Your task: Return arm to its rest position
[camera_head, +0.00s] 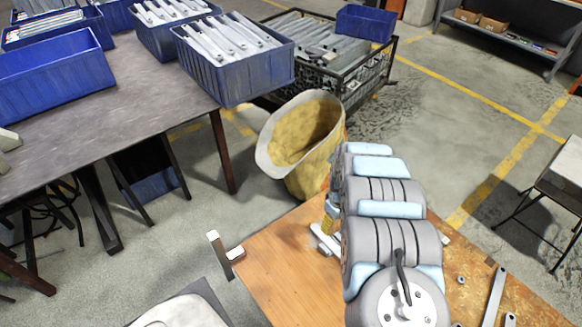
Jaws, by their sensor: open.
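My arm (388,225), grey with light blue caps, reaches over the wooden table (275,270) at the lower right. My gripper cannot be made out; the arm's bulk covers the place where its end may be. Pale metal pieces (324,239) show at the arm's left side, partly hidden, and I cannot tell what they belong to. Loose metal brackets (495,297) lie on the table to the right of the arm.
A yellow sack-like bin (290,140) stands close behind the table. Blue crates (235,75) with metal parts sit on the grey table (110,125) at left. A wire cage (355,80) holds more parts. Open floor (450,130) lies right of the bin.

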